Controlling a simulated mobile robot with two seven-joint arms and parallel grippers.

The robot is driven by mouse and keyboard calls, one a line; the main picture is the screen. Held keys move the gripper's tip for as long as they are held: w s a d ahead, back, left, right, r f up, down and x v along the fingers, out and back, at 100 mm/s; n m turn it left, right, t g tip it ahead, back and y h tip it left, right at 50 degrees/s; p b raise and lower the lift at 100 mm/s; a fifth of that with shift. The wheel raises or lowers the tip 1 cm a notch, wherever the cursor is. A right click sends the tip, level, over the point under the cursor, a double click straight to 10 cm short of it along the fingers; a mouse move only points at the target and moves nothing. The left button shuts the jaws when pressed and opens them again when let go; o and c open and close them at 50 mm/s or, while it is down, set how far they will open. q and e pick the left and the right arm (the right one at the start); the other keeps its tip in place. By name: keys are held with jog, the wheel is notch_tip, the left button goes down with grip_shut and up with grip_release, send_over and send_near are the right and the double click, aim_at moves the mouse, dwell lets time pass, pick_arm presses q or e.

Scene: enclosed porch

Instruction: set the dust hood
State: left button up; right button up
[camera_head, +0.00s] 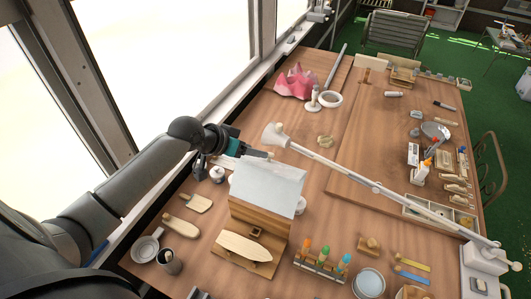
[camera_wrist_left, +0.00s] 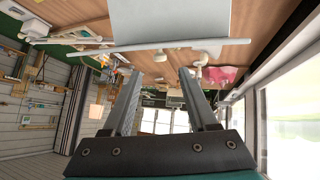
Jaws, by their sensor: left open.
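A long white jointed arm runs from a white base (camera_head: 484,262) at the right front to a white cone-shaped end, which looks like the dust hood (camera_head: 274,135). A pale grey panel (camera_head: 267,186) slopes over a stepped wooden stand (camera_head: 258,213) below it. My left gripper (camera_head: 262,154) comes in from the window side. It is open and appears empty at the panel's upper edge, close to the hood; contact cannot be told. In the left wrist view the pale panel (camera_wrist_left: 170,18) is at the top, beyond the spread fingers (camera_wrist_left: 160,76). My right gripper is not in view.
A rack of coloured-handled tools (camera_head: 322,264) stands right of the stand. Wooden paddles (camera_head: 181,227) and a cup (camera_head: 169,262) lie left. The board (camera_head: 352,150) under the arm has bare room.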

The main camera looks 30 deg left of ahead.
aim_at(265, 161)
pick_arm(q)
jog(key=shift+x, duration=3.4)
grip_shut()
